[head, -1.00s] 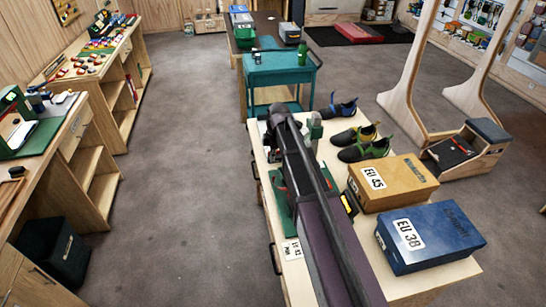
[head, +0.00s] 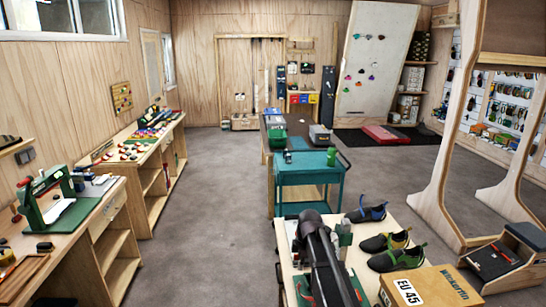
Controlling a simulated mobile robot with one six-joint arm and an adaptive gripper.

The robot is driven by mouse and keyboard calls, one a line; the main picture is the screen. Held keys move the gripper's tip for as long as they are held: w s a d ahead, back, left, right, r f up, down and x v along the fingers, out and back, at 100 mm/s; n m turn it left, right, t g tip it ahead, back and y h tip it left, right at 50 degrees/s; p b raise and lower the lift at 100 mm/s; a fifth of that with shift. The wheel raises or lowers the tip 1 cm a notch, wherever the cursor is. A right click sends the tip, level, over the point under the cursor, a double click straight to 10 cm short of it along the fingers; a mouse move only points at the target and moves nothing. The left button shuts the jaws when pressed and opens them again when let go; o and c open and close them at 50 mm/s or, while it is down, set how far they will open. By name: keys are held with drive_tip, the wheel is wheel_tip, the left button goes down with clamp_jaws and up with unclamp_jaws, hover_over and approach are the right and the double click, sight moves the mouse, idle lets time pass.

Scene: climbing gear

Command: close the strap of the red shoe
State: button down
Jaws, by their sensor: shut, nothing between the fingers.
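I cannot make out a red shoe for certain. A small red patch (head: 304,289) shows beside my arm at the left of the near table (head: 286,262), over a green mat; most of it is hidden, so I cannot tell what it is. Dark shoes with coloured straps stand on the table to the right of my arm: one with a blue strap (head: 366,213), one with a yellow strap (head: 384,242) and one with a green strap (head: 396,259). My dark arm reaches over the table and hides its middle. My gripper's fingers do not show.
An orange box marked EU 45 (head: 432,288) stands on the table's right side. A teal cart (head: 308,172) stands just beyond the table. Workbenches (head: 112,215) line the left wall. A wooden frame with a step (head: 500,262) stands at right. The floor (head: 205,235) between is clear.

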drive_tip(key=s+d+f+m+b, duration=0.1)
drive_tip(key=s+d+m, duration=0.2)
drive_tip(key=s+m, duration=0.5)
drive_tip(key=s+d+f+m+h+b, duration=0.1)
drive_tip(key=s+d+f+m+b, duration=0.1)
drive_tip(key=s+m, duration=0.7)
drive_tip(key=s+d, duration=0.1)
drive_tip(key=s, duration=0.3)
drive_tip(key=shift+s+d+m, duration=0.25)
drive_tip(key=shift+s+m, duration=0.05)
drive_tip(key=shift+s, duration=0.1)
drive_tip(key=c, duration=1.4)
unclamp_jaws()
drive_tip(key=shift+f, duration=0.1)
drive_tip(key=c, duration=0.9)
unclamp_jaws()
drive_tip(key=shift+o, duration=0.2)
drive_tip(key=w+r+t+y, duration=0.3)
drive_tip(key=w+t+y, duration=0.1)
drive_tip(key=w, duration=1.5)
drive_tip(key=shift+t+y, duration=0.3)
drive_tip(key=shift+y, duration=0.1)
drive_tip(key=shift+f, duration=0.1)
